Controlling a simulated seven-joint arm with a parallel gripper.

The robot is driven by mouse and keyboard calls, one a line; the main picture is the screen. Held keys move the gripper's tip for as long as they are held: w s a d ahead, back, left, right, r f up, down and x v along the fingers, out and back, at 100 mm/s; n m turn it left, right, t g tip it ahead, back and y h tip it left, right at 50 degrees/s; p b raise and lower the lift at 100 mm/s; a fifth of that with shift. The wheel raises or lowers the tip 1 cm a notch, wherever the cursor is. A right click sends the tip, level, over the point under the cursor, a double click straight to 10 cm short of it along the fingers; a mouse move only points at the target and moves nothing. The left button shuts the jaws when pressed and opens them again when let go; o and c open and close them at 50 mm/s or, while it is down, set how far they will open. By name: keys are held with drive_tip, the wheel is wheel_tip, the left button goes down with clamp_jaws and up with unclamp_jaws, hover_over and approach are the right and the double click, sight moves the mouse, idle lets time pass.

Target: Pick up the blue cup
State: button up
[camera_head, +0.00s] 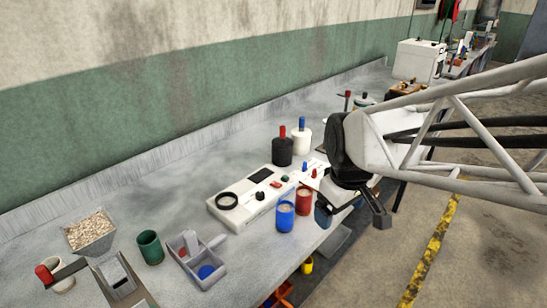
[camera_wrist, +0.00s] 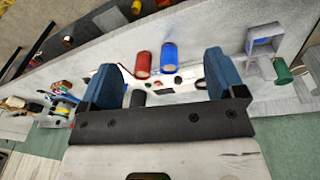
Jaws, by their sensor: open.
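The blue cup (camera_head: 285,219) stands upright on the grey bench near its front edge, with pale grain showing at its top. It also shows in the wrist view (camera_wrist: 169,57), beyond the gap between my fingers and a little right of its middle. My gripper (camera_wrist: 160,80) is open and empty, with two blue fingers spread apart. In the head view, my gripper (camera_head: 350,208) hangs by the front edge, to the right of the blue cup and apart from it.
A red cup (camera_head: 304,201) stands close beside the blue cup, on its right. A white device (camera_head: 240,200) lies behind them. Black (camera_head: 282,151) and white (camera_head: 302,141) jars stand farther back. A green cup (camera_head: 150,247) and grey box (camera_head: 190,258) are at left.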

sight(284, 215)
drive_tip(key=w+a+f+n+g, duration=0.1)
drive_tip(key=w+a+f+n, duration=0.3)
drive_tip(key=w, duration=0.5)
drive_tip(key=w+a+f+n, duration=0.5)
drive_tip(key=w+f+n, duration=0.3)
drive_tip(key=w+f, duration=0.1)
drive_tip(key=shift+w+a+f+n+g, duration=0.2)
drive_tip(key=shift+w+n+g, duration=0.15)
drive_tip(key=shift+w, duration=0.25)
drive_tip(key=shift+f, duration=1.3)
drive_tip(key=shift+f, duration=2.6)
drive_tip(key=c, duration=1)
drive_tip(key=shift+r, duration=0.15)
